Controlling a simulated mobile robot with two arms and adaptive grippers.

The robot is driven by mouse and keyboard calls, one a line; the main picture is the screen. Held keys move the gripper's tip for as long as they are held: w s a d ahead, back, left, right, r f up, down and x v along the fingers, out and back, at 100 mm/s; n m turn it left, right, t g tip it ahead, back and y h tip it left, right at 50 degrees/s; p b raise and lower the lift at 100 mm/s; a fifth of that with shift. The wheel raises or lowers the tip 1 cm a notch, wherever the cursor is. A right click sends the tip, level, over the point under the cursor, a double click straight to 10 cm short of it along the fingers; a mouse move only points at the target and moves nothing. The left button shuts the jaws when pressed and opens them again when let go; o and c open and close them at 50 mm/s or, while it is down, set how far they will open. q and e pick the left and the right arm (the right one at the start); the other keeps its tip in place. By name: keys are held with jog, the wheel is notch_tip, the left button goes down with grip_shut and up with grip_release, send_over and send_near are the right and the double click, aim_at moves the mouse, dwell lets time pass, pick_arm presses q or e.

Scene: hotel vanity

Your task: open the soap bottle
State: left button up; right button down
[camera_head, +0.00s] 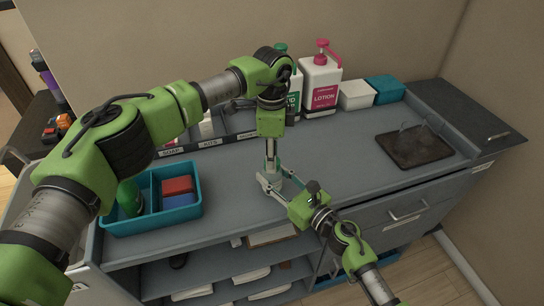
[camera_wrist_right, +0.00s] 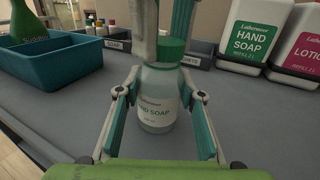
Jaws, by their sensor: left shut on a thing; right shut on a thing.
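The soap bottle (camera_wrist_right: 157,97) is a small clear bottle with a white hand soap label and a green cap (camera_wrist_right: 172,49). It stands upright on the grey counter. My right gripper (camera_wrist_right: 159,98) is shut on the bottle's body, one finger on each side. My left gripper (camera_wrist_right: 165,38) comes straight down from above and is shut on the cap. In the head view my left gripper (camera_head: 271,164) and right gripper (camera_head: 273,181) meet at the middle of the counter and mostly hide the bottle.
A teal divided bin (camera_head: 150,222) with a green bottle and red and blue blocks is at the left. Large hand soap and lotion (camera_head: 319,84) refill bottles stand at the back. A dark tray (camera_head: 414,147) lies at the right. The counter between is clear.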

pick_arm(q)
jog(key=shift+r, duration=0.15)
dwell(0.5)
jog(key=shift+r, duration=0.95)
jog(key=shift+r, duration=2)
pick_arm(e)
jog(key=c, duration=1.3)
grip_release()
